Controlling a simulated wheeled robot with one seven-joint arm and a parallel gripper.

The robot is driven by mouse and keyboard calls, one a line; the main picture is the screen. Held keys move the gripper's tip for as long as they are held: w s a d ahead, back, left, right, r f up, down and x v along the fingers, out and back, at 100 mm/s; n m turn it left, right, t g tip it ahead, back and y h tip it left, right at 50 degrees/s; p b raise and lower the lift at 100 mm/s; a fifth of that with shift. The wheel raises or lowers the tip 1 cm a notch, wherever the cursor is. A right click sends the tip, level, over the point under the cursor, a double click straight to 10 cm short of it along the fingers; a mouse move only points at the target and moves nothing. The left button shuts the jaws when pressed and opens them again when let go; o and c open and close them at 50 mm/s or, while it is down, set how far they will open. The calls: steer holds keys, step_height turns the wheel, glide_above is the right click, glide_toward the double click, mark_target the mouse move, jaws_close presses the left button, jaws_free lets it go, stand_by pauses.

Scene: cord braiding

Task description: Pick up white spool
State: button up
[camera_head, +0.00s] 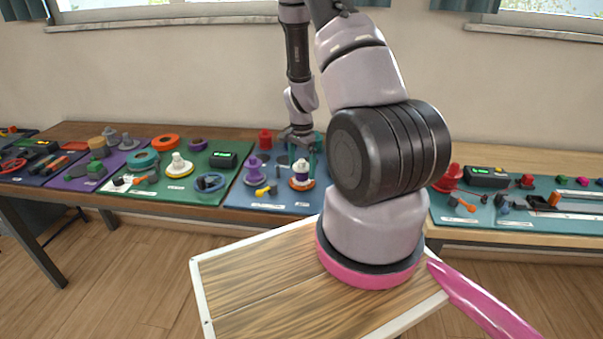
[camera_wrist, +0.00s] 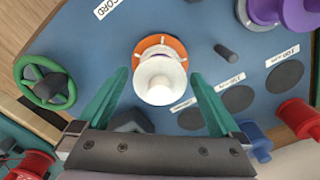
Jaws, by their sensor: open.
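The white spool (camera_wrist: 158,82) stands on an orange ring base with white marks in the wrist view. In the head view the white spool (camera_head: 301,171) shows a purple band and sits on the blue mat. My gripper (camera_wrist: 158,73) is open, with one teal finger on each side of the spool in the picture. In the head view my gripper (camera_head: 301,152) hangs just above the spool, pointing down. I cannot tell how far the fingertips are above the mat. The spool's underside is hidden.
A purple spool (camera_head: 252,171) stands left of it. In the wrist view a green wheel (camera_wrist: 45,82), a dark peg (camera_wrist: 226,52) and red spools (camera_wrist: 298,117) lie around it. Dark discs (camera_wrist: 238,98) mark the blue mat (camera_wrist: 95,48). My large arm link hides part of the table.

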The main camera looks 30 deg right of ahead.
step_height(320, 180, down, 2)
steer(key=shift+f, duration=0.1)
steer(key=c, duration=1.2)
